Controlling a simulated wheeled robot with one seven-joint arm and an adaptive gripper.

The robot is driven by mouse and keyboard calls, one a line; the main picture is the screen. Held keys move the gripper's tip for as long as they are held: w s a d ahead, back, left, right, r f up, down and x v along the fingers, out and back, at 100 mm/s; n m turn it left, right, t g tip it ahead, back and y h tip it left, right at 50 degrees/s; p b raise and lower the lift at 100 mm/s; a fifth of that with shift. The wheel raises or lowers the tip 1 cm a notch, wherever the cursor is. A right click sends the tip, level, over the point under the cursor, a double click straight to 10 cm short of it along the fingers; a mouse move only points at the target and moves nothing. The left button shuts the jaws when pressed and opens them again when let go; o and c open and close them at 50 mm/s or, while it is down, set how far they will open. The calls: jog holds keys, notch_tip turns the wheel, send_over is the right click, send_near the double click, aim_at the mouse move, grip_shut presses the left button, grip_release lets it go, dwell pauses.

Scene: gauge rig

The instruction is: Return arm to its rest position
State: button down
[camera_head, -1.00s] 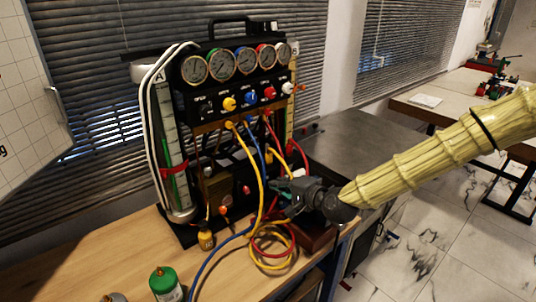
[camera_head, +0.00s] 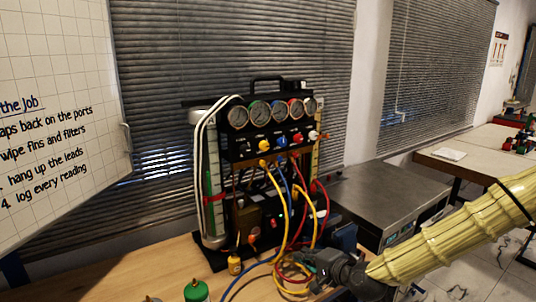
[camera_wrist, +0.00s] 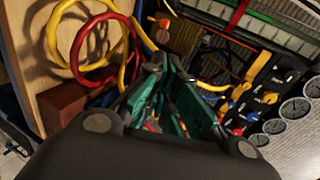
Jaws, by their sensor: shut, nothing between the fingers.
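My arm, in a pale yellow ribbed sleeve, comes in from the right in the head view. My dark gripper (camera_head: 308,262) is at its end, low in front of the gauge rig (camera_head: 262,150), beside the looped hoses. Its fingers are shut and hold nothing. In the wrist view the green-lined fingers of my gripper (camera_wrist: 178,108) point toward the rig's hoses and knobs. A yellow hose loop (camera_wrist: 62,45) and a red hose loop (camera_wrist: 92,45) lie close by at upper left. Whether the gripper touches a hose cannot be told.
A metal-topped unit (camera_head: 385,200) stands right of the rig. A whiteboard (camera_head: 60,120) hangs at left.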

jog(key=s+d+f+n+g+h, duration=0.1)
jog(key=s+f+n+g+h, duration=0.15)
jog(key=s+f, duration=0.8)
jog(key=s+d+f+n+g+h, duration=0.15)
jog(key=s+f+g, duration=0.25)
jog(key=s+f, duration=0.65)
jog(key=s+d+f+n+g+h, duration=0.1)
jog(key=s+d+f+n, duration=0.1)
jog(key=s+f, duration=0.3)
jog(key=s+d+f+n+g+h, duration=0.1)
jog(key=s+d+f, duration=0.3)
jog(key=s, duration=0.6)
jog(key=s+d+f+n+g+h, duration=0.1)
jog(key=s+d+f+n+g, duration=0.2)
jog(key=s+f, duration=0.2)
jog(key=s, duration=0.2)
jog(key=shift+s+d+f+h, duration=0.3)
jog(key=shift+s+d+h, duration=0.05)
jog(key=shift+h, duration=0.05)
